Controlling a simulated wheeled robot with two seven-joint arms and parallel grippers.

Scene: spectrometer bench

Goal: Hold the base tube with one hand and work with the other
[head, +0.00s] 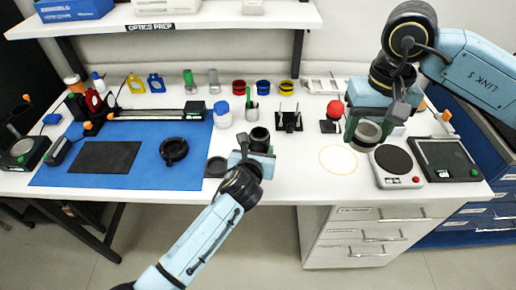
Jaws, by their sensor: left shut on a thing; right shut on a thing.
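My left gripper (250,158) is shut on a short black tube (260,136), which I take to be the base tube. It holds the tube upright at the front middle of the white bench, with its open end up. My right gripper (369,124) is shut on a round grey piece with a pale, glassy face (367,133). It is up and to the right of the black tube, well apart from it. The gripper body hides part of this piece. I cannot tell its exact height above the bench.
A blue mat (60,175) on the left bears a black ring (173,151) and a dark pad (104,157). A dark round piece (216,167) lies left of my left gripper. A round hotplate-like device (396,167) stands on the right. A yellow circle (338,146) marks clear bench.

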